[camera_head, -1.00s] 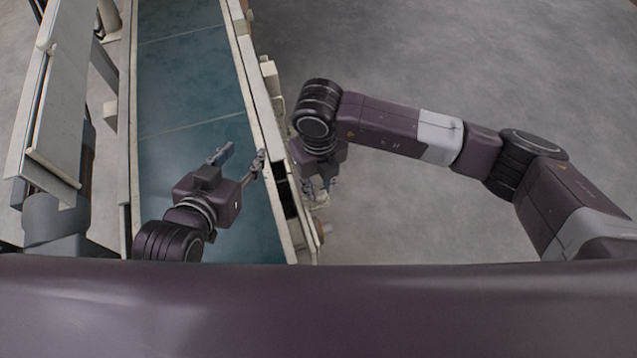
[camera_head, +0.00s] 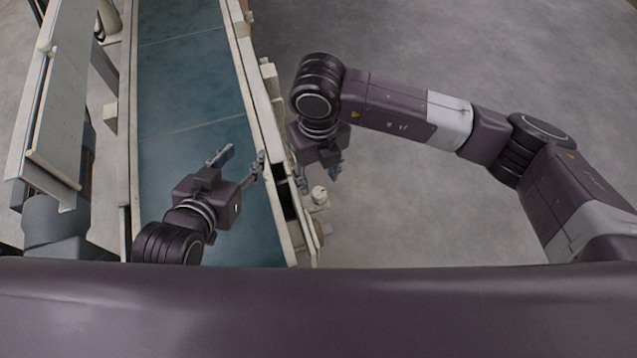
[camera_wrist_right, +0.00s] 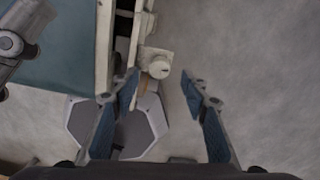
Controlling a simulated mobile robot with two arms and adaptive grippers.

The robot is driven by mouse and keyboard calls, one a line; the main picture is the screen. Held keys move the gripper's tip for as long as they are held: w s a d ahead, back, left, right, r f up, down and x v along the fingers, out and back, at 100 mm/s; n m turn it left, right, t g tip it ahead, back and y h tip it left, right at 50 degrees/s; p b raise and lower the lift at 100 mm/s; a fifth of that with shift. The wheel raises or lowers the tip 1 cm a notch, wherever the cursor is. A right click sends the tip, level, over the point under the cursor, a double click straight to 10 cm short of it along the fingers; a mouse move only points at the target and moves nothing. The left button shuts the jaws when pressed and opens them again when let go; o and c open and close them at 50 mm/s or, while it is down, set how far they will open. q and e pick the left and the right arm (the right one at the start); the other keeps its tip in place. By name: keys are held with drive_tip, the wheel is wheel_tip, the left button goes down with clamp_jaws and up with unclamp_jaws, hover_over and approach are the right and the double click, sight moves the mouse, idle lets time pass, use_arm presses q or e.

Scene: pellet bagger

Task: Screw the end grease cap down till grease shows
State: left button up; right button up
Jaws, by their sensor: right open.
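The end grease cap (camera_head: 320,193) is a small, pale, round knob on a bracket at the outer side of the conveyor's right rail. In the right wrist view the cap (camera_wrist_right: 159,69) shows face-on with a short dark mark. My right gripper (camera_head: 319,177) is open and empty, a little beyond the cap in the head view. In the wrist view its two fingers lie left and right of the cap, apart from it. My left gripper (camera_head: 240,161) is open and empty over the right side of the belt. I can make out no grease.
The blue-green conveyor belt (camera_head: 185,85) runs away from me between pale rails (camera_head: 246,80). A pale machine frame (camera_head: 50,110) stands at the left. A grey, dark-topped base (camera_wrist_right: 140,128) lies below the cap. Open grey floor (camera_head: 430,60) is at the right.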

sight(318, 191)
wheel_tip(318, 191, up, 7)
idle(0.3)
idle(0.4)
